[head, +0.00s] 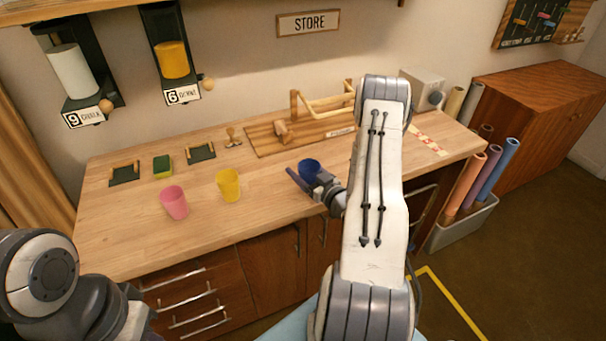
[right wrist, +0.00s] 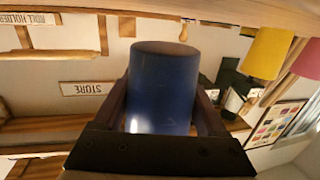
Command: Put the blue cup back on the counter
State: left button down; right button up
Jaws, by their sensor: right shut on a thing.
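The blue cup (head: 309,166) is between the fingers of my right gripper (head: 306,181), over the front part of the wooden counter (head: 130,235). The right wrist view, which is upside down, shows the cup (right wrist: 163,90) filling the space between the two fingers (right wrist: 163,112). The gripper is shut on it. The cup's base shows in that view, and the cup appears to be held a little above the counter. My left arm shows at the lower left of the head view, but its gripper is out of the frame.
A yellow cup (head: 229,184) and a pink cup (head: 174,202) stand left of the blue cup. A green sponge (head: 162,167) lies behind them. A wooden board with a rack (head: 320,105) is at the back. Bare counter lies between the yellow and blue cups.

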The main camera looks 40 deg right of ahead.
notch_tip(320, 180, down, 2)
jog(key=shift+f, duration=0.25)
jog(key=shift+f, duration=0.15)
jog(key=o, duration=1.5)
